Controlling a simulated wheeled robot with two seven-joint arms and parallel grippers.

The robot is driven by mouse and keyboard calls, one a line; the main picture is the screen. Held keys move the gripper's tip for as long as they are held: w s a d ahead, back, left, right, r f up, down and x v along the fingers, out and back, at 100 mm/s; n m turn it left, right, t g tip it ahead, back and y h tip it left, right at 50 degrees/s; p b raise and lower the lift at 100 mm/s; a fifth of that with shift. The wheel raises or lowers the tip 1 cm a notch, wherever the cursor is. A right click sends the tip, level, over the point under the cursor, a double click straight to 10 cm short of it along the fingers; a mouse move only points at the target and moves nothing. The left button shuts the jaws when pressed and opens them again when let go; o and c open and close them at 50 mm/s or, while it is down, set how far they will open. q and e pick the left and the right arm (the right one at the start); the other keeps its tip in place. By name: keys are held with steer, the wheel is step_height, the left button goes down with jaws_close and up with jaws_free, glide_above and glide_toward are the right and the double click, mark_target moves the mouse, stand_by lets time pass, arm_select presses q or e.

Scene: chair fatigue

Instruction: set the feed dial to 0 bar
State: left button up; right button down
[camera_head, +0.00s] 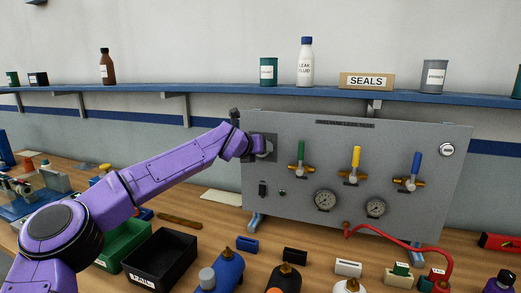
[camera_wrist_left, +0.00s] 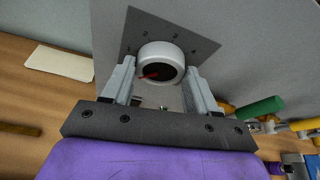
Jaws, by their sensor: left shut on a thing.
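The feed dial (camera_wrist_left: 160,63) is a round white-rimmed knob with a dark face and a red pointer, on a dark square plate (camera_wrist_left: 188,38) with small marks. In the left wrist view the pointer lies toward the left of the knob; the marks are too small to read surely. My left gripper (camera_wrist_left: 161,72) is shut on the dial, one finger on each side. In the head view my left gripper (camera_head: 262,147) reaches the upper left of the grey panel (camera_head: 330,150) and partly hides the dial. My right gripper is out of view.
The panel carries green (camera_head: 300,151), yellow (camera_head: 355,160) and blue (camera_head: 416,165) valve handles and two gauges (camera_head: 325,200) (camera_head: 375,208). A red hose (camera_head: 400,241) runs from its lower edge. A black bin (camera_head: 160,262) and several bottles stand on the bench in front.

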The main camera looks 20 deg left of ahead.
arm_select(q)
steer(key=shift+f, duration=0.1)
steer(key=o, duration=1.1)
steer(key=shift+c, duration=0.2)
steer(key=b+v, duration=0.4)
steer(key=v, duration=0.6)
steer(key=shift+s, duration=0.25)
